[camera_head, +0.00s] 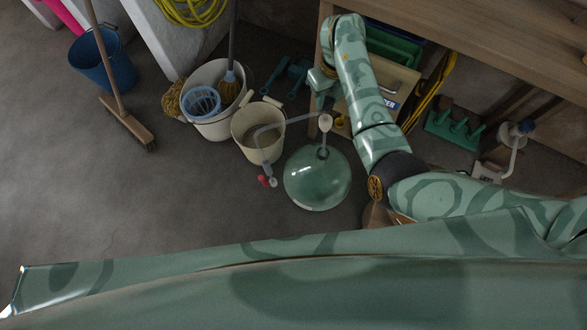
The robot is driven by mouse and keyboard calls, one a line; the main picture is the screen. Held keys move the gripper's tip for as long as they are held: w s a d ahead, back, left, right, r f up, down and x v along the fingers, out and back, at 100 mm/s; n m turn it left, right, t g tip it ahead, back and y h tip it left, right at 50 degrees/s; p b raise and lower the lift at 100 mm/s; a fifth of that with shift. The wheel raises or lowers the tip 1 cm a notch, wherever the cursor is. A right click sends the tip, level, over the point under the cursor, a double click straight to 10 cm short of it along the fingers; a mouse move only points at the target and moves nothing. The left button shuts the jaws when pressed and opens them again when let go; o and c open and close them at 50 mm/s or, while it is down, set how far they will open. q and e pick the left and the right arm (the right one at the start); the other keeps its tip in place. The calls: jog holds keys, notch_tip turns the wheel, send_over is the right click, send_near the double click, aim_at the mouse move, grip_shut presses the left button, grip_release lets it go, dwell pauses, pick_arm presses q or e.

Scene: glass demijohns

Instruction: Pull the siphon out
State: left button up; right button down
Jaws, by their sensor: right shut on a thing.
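The green glass demijohn (317,183) stands on the floor near the middle. The siphon (325,122) shows a pale head above its neck, with a stem running down toward the mouth. A clear hose runs left from the head over the beige bucket (251,147) and hangs down to an end with a red clip (263,181). My right gripper (322,100) is just above the siphon's head and shut on the siphon; its fingertips are small and hard to make out. How deep the stem sits in the glass is unclear. My left gripper is out of view.
A white bucket (205,125) with a blue basket (202,101) and a mop stands left of the beige bucket. A wooden bench (470,40) is at upper right. A broom (127,125) and blue bucket (97,62) stand at upper left. The left floor is clear.

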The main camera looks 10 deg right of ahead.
pick_arm(q)
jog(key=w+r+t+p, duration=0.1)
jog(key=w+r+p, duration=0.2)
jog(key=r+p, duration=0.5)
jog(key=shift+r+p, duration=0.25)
jog(key=shift+p, duration=0.15)
pick_arm(e)
notch_tip(320, 180, up, 12)
jog(key=shift+w+a, duration=0.15)
jog(key=shift+a, duration=0.2)
dwell(0.5)
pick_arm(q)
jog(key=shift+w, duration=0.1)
pick_arm(e)
jog(key=shift+r, duration=0.15)
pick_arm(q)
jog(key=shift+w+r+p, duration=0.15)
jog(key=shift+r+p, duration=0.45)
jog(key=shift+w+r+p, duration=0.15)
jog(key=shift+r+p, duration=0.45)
pick_arm(e)
notch_tip(320, 180, up, 3)
jog(key=shift+f, duration=0.1)
